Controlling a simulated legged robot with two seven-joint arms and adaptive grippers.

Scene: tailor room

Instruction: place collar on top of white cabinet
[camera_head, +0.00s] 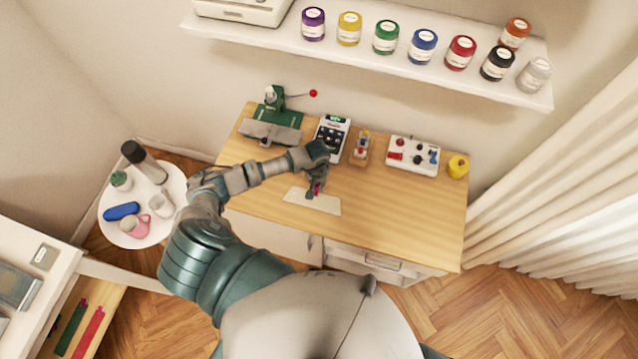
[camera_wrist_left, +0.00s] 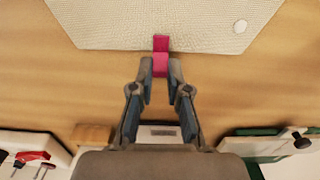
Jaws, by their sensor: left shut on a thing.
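The collar (camera_head: 318,204) is a flat cream piece lying on the wooden desk top. In the left wrist view the collar (camera_wrist_left: 180,22) has a woven texture and a small pale round spot near one corner. A pink-red tab (camera_wrist_left: 160,43) overlaps its near edge; I cannot tell whether they are joined. My left gripper (camera_head: 314,190) is at the collar's far edge, its fingertips (camera_wrist_left: 160,72) shut on the pink-red tab. A white cabinet (camera_head: 52,225) stands at the left edge, with a grey panel on top. My right gripper is not in view.
The wooden desk (camera_head: 405,215) has a green machine (camera_head: 272,117), a keypad device (camera_head: 332,137) and a white tray (camera_head: 412,155) along its back. A round side table (camera_head: 111,214) holds cups and a bottle. A shelf of jars (camera_head: 400,65) hangs above. The desk's right front is clear.

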